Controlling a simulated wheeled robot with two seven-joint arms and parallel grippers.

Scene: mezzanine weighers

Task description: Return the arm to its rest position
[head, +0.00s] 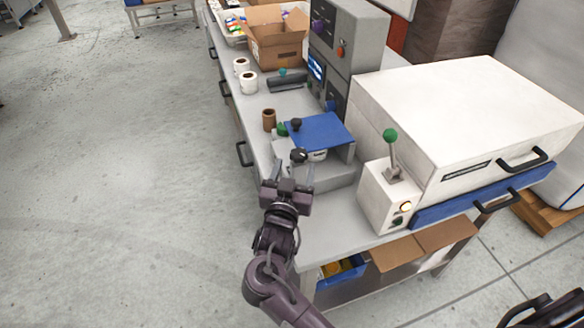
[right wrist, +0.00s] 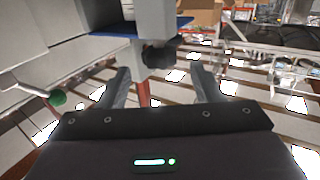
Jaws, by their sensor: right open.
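My right gripper (head: 293,170) is in the head view, at the near left edge of the workbench, just in front of a grey weigher with a blue top (head: 322,131). Its two fingers stand apart with nothing held between them. A black knob (head: 298,155) on the weigher's front lies just beyond the fingertips. The right wrist view shows the same open fingers (right wrist: 163,85), with the dark knob (right wrist: 160,54) ahead of the gap; I cannot tell whether they touch it. My left gripper is not in view.
A white lidded machine (head: 465,105) with a green-knobbed lever (head: 391,136) stands to the right. A brown cup (head: 269,120), white rolls (head: 248,82) and a cardboard box (head: 275,42) stand farther along the bench. The floor (head: 120,180) at left is clear.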

